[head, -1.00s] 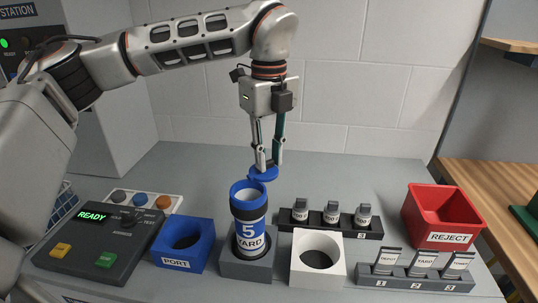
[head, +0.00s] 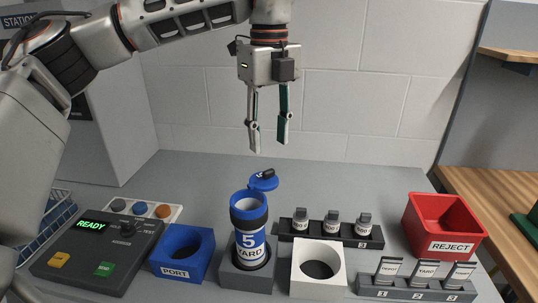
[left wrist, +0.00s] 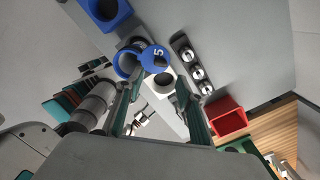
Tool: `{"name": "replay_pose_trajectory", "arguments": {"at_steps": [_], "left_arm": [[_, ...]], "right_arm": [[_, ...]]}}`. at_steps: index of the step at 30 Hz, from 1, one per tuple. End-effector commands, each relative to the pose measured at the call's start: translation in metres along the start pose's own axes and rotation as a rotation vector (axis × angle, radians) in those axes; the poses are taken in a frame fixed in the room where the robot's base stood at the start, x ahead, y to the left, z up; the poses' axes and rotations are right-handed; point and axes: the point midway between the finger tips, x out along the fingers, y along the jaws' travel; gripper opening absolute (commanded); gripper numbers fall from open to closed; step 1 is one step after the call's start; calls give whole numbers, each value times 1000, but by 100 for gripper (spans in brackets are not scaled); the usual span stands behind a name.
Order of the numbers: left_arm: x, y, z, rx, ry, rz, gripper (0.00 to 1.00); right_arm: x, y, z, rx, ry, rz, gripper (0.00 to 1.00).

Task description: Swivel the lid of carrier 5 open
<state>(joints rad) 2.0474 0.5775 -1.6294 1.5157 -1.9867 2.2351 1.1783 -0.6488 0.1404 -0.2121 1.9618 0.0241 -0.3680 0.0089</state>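Carrier 5 (head: 249,240) stands upright in a grey square holder (head: 234,277), its label reading 5 YARD. Its blue lid (head: 264,182) is swung out to the back right, so the round mouth at the top is uncovered. In the left wrist view the lid (left wrist: 154,58) marked 5 lies beside the carrier's blue ring (left wrist: 127,66). My left gripper (head: 269,147) hangs above and behind the lid, open and empty, clear of it. In the left wrist view its fingers (left wrist: 152,98) are spread apart. My right gripper does not show in the head view.
A blue PORT block (head: 168,268) is left of the carrier and a white holed block (head: 302,283) right of it. A rack (head: 290,231) of small labelled tubes stands behind; a numbered rack (head: 418,292) and red REJECT bin (head: 435,247) are at right. A READY console (head: 92,268) is at left.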

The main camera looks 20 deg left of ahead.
Motion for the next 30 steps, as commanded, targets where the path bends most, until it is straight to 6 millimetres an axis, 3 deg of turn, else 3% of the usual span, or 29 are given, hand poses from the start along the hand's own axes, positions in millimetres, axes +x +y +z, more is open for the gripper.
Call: {"name": "replay_pose_trajectory", "arguments": {"at_steps": [3,10,30], "left_arm": [[-23,-1,0,-3,-3,-3,38],[-45,0,0,-2,0,0,38],[-47,0,0,-1,0,0,38]], "right_arm": [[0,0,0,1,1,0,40],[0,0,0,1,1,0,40],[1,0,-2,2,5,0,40]]}}
